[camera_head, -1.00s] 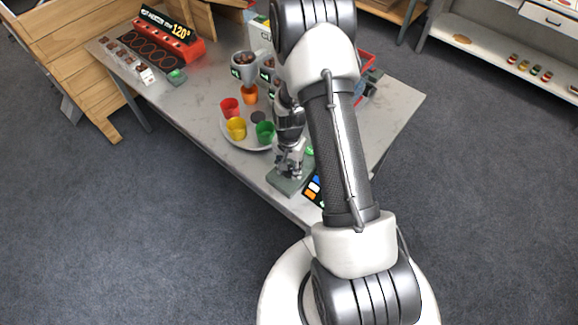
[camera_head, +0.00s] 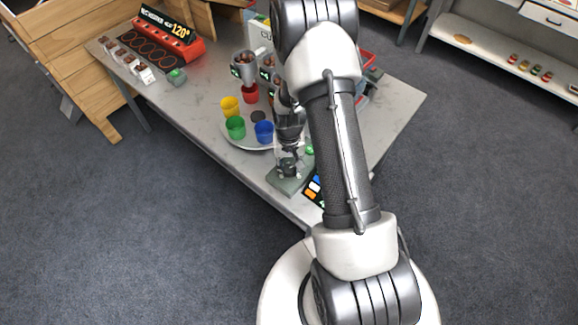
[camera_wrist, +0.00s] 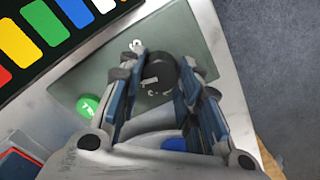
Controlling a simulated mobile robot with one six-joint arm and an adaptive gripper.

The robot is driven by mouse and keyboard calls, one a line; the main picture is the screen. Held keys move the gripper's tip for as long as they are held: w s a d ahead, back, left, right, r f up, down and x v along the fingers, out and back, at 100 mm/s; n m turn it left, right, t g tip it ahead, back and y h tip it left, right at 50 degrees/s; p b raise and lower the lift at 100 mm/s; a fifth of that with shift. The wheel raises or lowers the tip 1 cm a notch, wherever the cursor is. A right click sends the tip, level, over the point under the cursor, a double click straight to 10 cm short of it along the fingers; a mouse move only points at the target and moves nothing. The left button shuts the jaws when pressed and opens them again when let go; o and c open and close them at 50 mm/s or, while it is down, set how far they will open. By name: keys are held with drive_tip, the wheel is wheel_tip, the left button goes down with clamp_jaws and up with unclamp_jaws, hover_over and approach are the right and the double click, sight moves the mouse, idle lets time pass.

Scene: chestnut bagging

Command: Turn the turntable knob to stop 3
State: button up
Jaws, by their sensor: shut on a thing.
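The turntable (camera_head: 247,144) is a pale round disc with a dark hub. It carries a red cup (camera_head: 250,94), a yellow cup (camera_head: 230,105), a green cup (camera_head: 236,128) and a blue cup (camera_head: 264,132). The knob (camera_wrist: 159,74) is dark and round, on a grey-green plate (camera_wrist: 180,35). My gripper (camera_wrist: 163,80) points down over it, with its fingers on either side, shut on it. In the head view my gripper (camera_head: 289,167) hides the knob. A small white mark shows on the plate, too unclear to read.
Metal hoppers (camera_head: 245,68) with brown contents stand behind the turntable. A red rack (camera_head: 165,48) stands at the far left of the table (camera_head: 200,98). My arm covers the table's right part.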

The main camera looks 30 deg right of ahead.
sight(289, 169)
drive_tip(key=n, duration=0.5)
drive_tip(key=shift+n, duration=0.3)
idle(0.4)
drive_tip(key=o, duration=1.1)
wheel_tip(289, 169, up, 12)
drive_tip(key=shift+r, duration=0.1)
idle(0.4)
